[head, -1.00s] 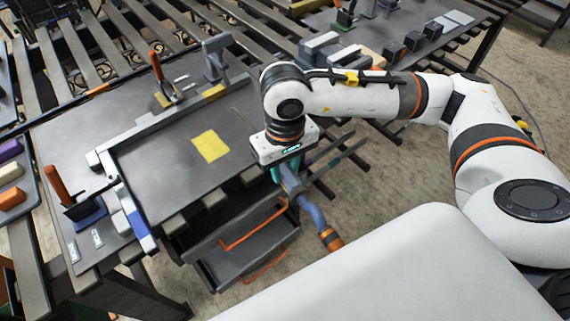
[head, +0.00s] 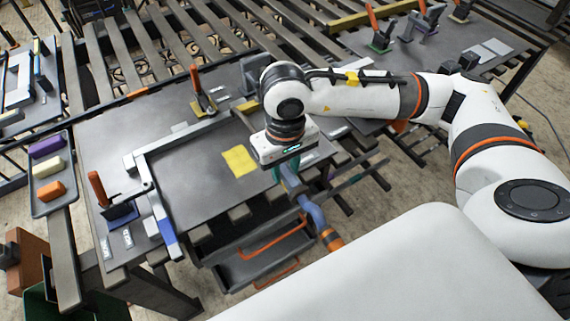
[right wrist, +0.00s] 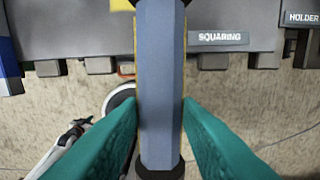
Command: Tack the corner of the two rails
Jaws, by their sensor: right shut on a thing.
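Two grey rails meet in an L-shaped corner on the dark table in the head view. The long rail (head: 185,140) runs up and right from the corner. The short rail (head: 158,207) runs down toward the front edge and has a blue end. An orange-handled clamp stands near each rail: a yellow-based one (head: 203,104) and a blue-based one (head: 118,212). My right gripper (head: 283,174) is shut on a blue-grey torch-like tool (head: 313,212) off the table's right front edge, well away from the corner. The tool's grip (right wrist: 160,85) lies between teal fingers in the right wrist view. My left gripper is out of view.
A yellow square (head: 240,160) lies on the table (head: 190,185) left of my right gripper. An open drawer (head: 262,262) with orange handles juts out below. A tray (head: 50,172) of coloured blocks stands left. A "SQUARING" label (right wrist: 218,38) shows in the right wrist view.

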